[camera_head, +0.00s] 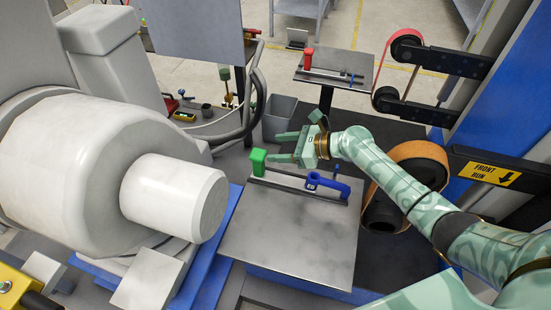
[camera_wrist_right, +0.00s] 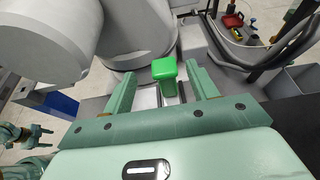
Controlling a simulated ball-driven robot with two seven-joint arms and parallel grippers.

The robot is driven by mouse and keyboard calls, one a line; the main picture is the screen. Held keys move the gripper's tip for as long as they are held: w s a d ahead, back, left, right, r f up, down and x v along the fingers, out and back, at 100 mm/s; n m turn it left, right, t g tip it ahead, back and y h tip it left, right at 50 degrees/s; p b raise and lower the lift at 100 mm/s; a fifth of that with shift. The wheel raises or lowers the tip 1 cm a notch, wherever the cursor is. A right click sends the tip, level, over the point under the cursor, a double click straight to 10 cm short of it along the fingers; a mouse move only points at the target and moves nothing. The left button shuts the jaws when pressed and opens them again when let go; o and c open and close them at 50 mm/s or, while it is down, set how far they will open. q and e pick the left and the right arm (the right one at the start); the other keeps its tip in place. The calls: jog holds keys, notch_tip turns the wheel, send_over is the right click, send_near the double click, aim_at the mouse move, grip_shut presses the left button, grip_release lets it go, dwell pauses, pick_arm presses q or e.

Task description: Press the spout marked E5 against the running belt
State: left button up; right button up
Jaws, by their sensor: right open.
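A blue spout-like piece (camera_head: 328,185) with a small white mark, perhaps E5, lies at the right of a dark strip on the grey fixture tray (camera_head: 290,245). A green block (camera_head: 258,162) stands at the strip's left end. My right gripper (camera_head: 277,148) is open and empty in the head view, its fingers pointing left, just behind the green block. In the right wrist view the green block (camera_wrist_right: 164,70) shows between the open fingers, apart from both. The orange belt (camera_head: 422,152) runs over a wheel right of the tray, partly behind my right arm.
A large pale machine with a cylinder (camera_head: 175,195) stands close left of the tray. A second table (camera_head: 335,68) with a red block (camera_head: 308,57) is at the back. A grey bin (camera_head: 278,118) stands behind the gripper. The tray's front is clear.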

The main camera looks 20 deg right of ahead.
aim_at(258, 161)
jog(key=f+b, duration=0.3)
jog(key=f, duration=0.3)
jog(key=shift+w+b, duration=0.2)
jog(key=shift+b, duration=0.2)
jog(key=b+x, duration=0.2)
jog(key=x, duration=0.4)
jog(key=shift+w+a+f, duration=0.1)
jog(key=shift+a+f, duration=0.15)
jog(key=shift+f, duration=0.05)
jog(key=shift+w+a, duration=0.2)
jog(key=shift+a, duration=0.15)
grip_shut()
